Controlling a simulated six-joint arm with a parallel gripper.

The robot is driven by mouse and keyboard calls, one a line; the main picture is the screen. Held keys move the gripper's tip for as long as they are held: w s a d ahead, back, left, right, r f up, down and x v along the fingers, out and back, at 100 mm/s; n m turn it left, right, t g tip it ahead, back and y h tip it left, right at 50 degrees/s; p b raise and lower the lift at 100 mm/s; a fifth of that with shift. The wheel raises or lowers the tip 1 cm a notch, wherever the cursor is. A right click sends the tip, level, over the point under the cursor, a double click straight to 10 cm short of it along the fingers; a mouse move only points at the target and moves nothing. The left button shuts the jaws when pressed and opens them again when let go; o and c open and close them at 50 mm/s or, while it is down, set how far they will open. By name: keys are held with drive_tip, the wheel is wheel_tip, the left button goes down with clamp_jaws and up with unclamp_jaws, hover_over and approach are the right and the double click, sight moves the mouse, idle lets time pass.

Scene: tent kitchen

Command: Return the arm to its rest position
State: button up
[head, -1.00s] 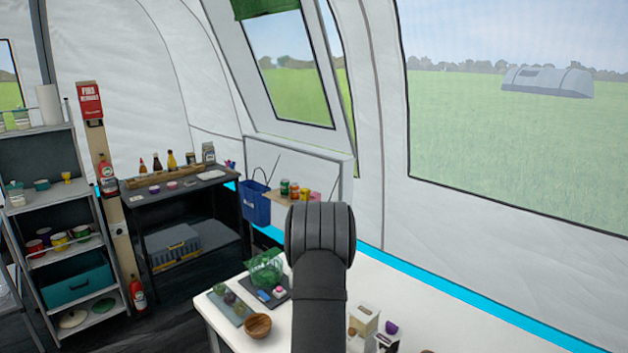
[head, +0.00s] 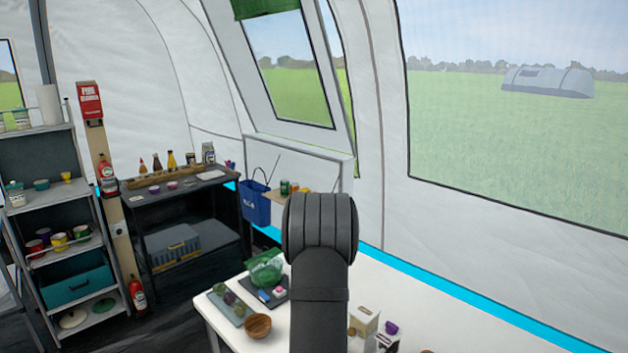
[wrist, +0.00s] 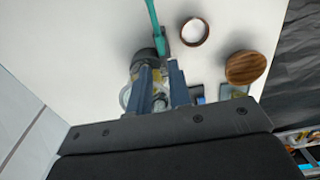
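In the head view my dark arm stands upright in front of the white table (head: 222,325), and its rounded joint hides my gripper there. In the wrist view my gripper (wrist: 161,72) points toward the table with its two blue-grey fingers apart. A clear, partly yellowish thing shows behind and between the fingers; whether they touch it I cannot tell. Nothing is clearly held.
A wooden bowl (head: 257,326) stands on the table near a green clear container (head: 266,268). In the wrist view a teal-handled item (wrist: 156,22) lies near a round brown-rimmed dish (wrist: 194,32). Small boxes (head: 366,321) stand right of my arm. Shelves (head: 75,180) stand at the left.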

wheel_tip(320, 180, up, 11)
wheel_tip(320, 180, down, 18)
drive_tip(key=shift+r, duration=0.15)
drive_tip(key=shift+f, duration=0.35)
drive_tip(key=m, duration=0.6)
drive_tip(key=shift+r+m, duration=0.1)
drive_tip(key=shift+m, duration=0.2)
drive_tip(key=shift+o, duration=0.4)
